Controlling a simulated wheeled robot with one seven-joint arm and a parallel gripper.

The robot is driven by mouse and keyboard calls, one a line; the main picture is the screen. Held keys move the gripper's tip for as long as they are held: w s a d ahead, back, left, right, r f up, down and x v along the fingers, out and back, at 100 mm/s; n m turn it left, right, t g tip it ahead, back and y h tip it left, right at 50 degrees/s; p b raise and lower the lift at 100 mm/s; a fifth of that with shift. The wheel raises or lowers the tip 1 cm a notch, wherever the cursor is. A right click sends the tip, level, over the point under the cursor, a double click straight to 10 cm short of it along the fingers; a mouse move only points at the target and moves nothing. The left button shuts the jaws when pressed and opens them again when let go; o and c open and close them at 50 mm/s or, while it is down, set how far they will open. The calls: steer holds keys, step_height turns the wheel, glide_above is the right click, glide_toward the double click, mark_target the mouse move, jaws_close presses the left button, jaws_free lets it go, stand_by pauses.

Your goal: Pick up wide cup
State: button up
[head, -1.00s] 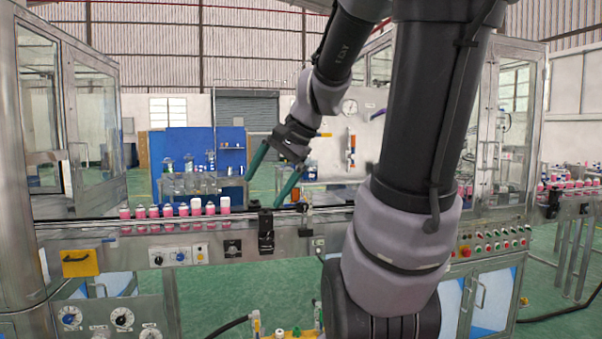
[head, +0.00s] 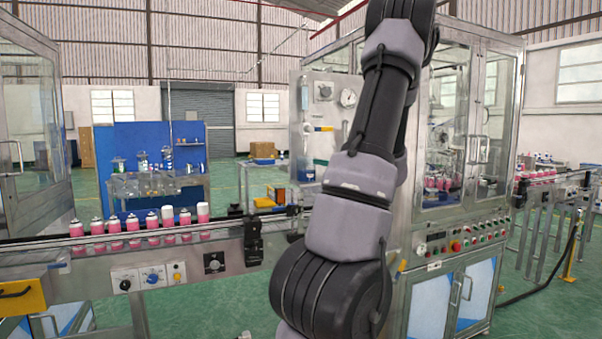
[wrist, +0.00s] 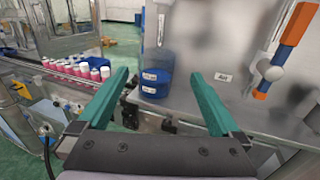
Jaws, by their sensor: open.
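My gripper (wrist: 158,75) shows in the wrist view with its two teal fingers wide apart and nothing between them. A blue round container (wrist: 155,84) with white labels appears beyond the gap between the fingers, apart from them. I cannot tell whether this is the wide cup; no other thing in view is clearly a wide cup. In the head view my arm rises through the middle and its gripper is out of the picture.
A row of pink cans (head: 132,226) stands on the conveyor (head: 220,232); it also shows in the wrist view. A steel machine cabinet (head: 440,229) stands behind my arm. An orange-and-blue tool (wrist: 287,40) is at the wrist view's right. A blue workbench (head: 150,140) is farther back.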

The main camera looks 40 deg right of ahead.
mark_target(306, 169)
steer(key=w, duration=0.3)
steer(key=w+a, duration=0.1)
steer(key=w, duration=0.5)
steer(key=shift+w+a, duration=0.15)
steer(key=shift+w, duration=0.2)
steer(key=c, duration=1.3)
steer(key=shift+o, duration=0.2)
steer(key=shift+r, duration=0.1)
